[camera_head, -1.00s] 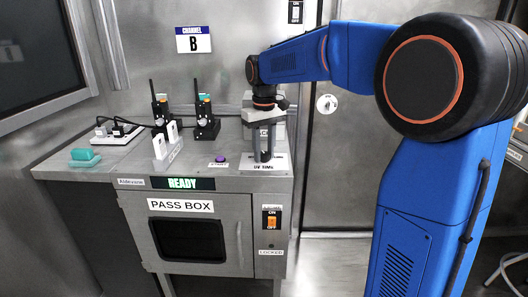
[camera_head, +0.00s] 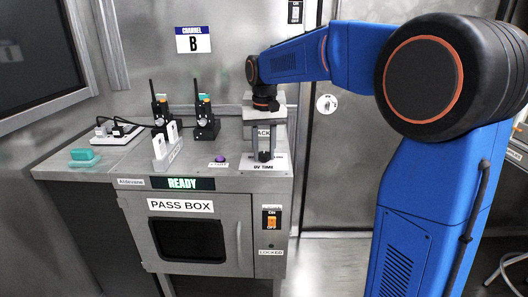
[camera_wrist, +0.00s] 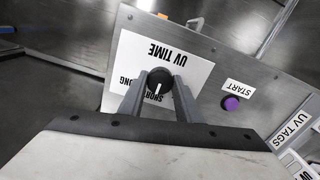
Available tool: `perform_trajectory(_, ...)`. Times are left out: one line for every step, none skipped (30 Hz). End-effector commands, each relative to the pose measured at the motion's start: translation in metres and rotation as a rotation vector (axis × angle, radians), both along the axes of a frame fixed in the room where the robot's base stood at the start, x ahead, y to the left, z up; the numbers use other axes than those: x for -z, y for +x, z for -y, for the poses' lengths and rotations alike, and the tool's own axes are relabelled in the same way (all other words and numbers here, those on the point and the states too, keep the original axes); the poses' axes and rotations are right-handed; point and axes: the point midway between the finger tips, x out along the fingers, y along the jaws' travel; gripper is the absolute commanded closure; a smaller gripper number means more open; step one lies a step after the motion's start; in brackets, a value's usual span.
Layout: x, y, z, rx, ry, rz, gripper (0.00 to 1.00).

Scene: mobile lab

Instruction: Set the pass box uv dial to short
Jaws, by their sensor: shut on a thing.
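The black uv dial (camera_wrist: 160,80) stands on a white plate (camera_wrist: 192,72) marked UV TIME, which reads upside down in the wrist view. The dial's white mark points down the wrist picture, at the word SHORT; the LONG label is partly hidden by a finger. My gripper (camera_wrist: 158,86) is shut on the dial, with one grey finger on each side. In the head view my gripper (camera_head: 264,152) points straight down over the right end of the pass box (camera_head: 128,200) top, and the dial (camera_head: 264,156) shows between its fingers.
A purple START button (camera_wrist: 231,103) is beside the plate. A white rack (camera_head: 167,153), two black radios (camera_head: 206,125) and a teal-topped item (camera_head: 82,155) stand farther left on the top. The pass box display (camera_head: 183,184) reads READY. An orange ON/OFF switch (camera_head: 271,222) is on the front.

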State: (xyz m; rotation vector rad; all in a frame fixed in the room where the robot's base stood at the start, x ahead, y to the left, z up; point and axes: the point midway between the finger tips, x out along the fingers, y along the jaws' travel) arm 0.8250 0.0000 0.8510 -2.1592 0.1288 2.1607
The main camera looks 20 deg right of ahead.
Motion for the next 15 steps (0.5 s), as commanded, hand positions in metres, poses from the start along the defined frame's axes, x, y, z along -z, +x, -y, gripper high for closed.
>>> perform_trajectory(-0.0011, 0.0007, 0.0001, 0.000, 0.000, 0.003, 0.92)
perform_trajectory(-0.0011, 0.0007, 0.0001, 0.000, 0.000, 0.003, 0.92)
perform_trajectory(-0.0011, 0.0007, 0.0001, 0.000, 0.000, 0.003, 0.92)
perform_trajectory(-0.0011, 0.0007, 0.0001, 0.000, 0.000, 0.003, 0.92)
perform_trajectory(-0.0011, 0.0007, 0.0001, -0.001, 0.000, 0.003, 0.92)
perform_trajectory(-0.0011, 0.0007, 0.0002, -0.001, 0.000, 0.003, 0.62)
perform_trajectory(-0.0011, 0.0007, 0.0002, -0.001, 0.000, 0.003, 0.55)
perform_trajectory(-0.0010, 0.0006, 0.0001, -0.001, 0.000, 0.003, 0.51)
perform_trajectory(-0.0009, 0.0005, 0.0001, -0.001, 0.000, 0.003, 0.51)
perform_trajectory(-0.0008, 0.0005, 0.0001, -0.001, 0.000, 0.002, 0.51)
perform_trajectory(-0.0007, 0.0005, 0.0001, -0.001, 0.000, 0.002, 0.51)
perform_trajectory(-0.0006, 0.0004, 0.0000, -0.001, 0.000, 0.002, 0.51)
perform_trajectory(-0.0006, 0.0004, 0.0000, -0.001, 0.000, 0.002, 0.51)
perform_trajectory(-0.0005, 0.0003, 0.0000, -0.001, 0.000, 0.002, 0.51)
perform_trajectory(-0.0005, 0.0003, 0.0000, -0.001, 0.000, 0.002, 0.51)
